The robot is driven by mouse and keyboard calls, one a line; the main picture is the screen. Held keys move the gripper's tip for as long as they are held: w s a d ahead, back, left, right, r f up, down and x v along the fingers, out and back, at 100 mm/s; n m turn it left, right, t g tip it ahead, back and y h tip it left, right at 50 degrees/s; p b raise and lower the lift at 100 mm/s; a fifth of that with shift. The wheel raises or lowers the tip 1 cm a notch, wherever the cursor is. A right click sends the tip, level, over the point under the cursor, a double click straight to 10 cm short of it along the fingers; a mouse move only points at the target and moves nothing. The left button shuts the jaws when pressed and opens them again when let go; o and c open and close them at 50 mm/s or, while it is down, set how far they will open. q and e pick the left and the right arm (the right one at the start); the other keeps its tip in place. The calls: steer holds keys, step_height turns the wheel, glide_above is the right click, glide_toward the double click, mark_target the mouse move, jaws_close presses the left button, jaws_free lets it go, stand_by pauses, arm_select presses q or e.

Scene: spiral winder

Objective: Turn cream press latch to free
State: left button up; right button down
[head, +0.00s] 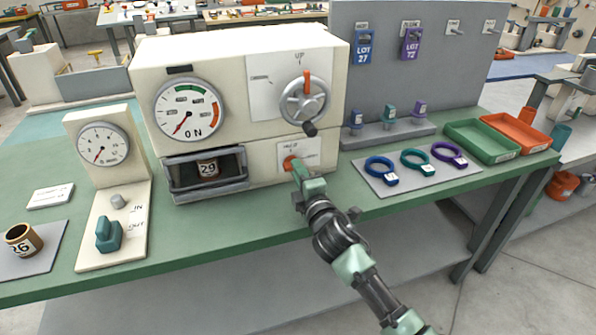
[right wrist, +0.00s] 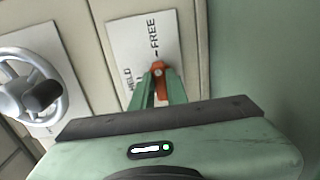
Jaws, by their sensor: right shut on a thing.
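The cream press (head: 240,90) stands on the green bench. Its orange latch (head: 289,162) sits on a white plate low on the front right and also shows in the right wrist view (right wrist: 158,67). The plate there reads HELD on the left and FREE at the top. My right gripper (head: 297,172) is shut on the latch, its green fingers on either side of it, and they hide part of it. The latch's exact angle is hard to tell, but its visible end lies near the FREE mark. My left gripper is not in view.
Above the latch is a grey handwheel (head: 302,98) with a dark knob, its orange mark near UP. A dial (head: 189,108) and a bay holding a jar marked 29 (head: 207,168) are to the left. A grey mat (head: 415,180) with three rings lies to the right.

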steer(key=shift+f, duration=0.1)
stand_by(0.4)
steer(key=c, duration=1.4)
jaws_free()
steer(key=shift+s, duration=0.1)
steer(key=v, duration=0.7)
steer(key=shift+s+d, duration=0.15)
steer(key=shift+s, duration=0.15)
